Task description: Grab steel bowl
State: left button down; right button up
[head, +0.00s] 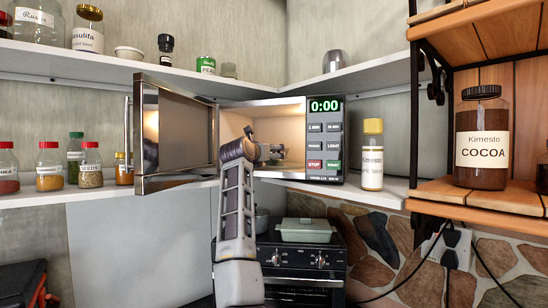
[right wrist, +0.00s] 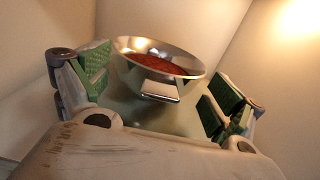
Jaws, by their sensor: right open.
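The steel bowl (right wrist: 140,77) shows in the right wrist view, holding a red-brown filling. It stands on a pale, greenish surface inside the lit microwave (head: 323,151). My right gripper (right wrist: 160,92) is open, with one green-padded finger on each side of the bowl and visible gaps between pads and bowl. In the head view my right arm reaches up into the microwave opening, and the right gripper (head: 268,153) is partly hidden behind its own wrist. I cannot clearly make out the bowl there. My left gripper is not in view.
The microwave door (head: 177,130) stands open to the left of the arm. A yellow-capped bottle (head: 372,155) stands right of the microwave. A wooden rack with a cocoa jar (head: 481,138) is further right. Spice jars (head: 90,166) line the left shelf. A black oven (head: 310,262) sits below.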

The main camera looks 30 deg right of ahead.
jog(key=shift+x, duration=0.9)
jog(key=shift+c, duration=0.3)
jog(key=c, duration=1)
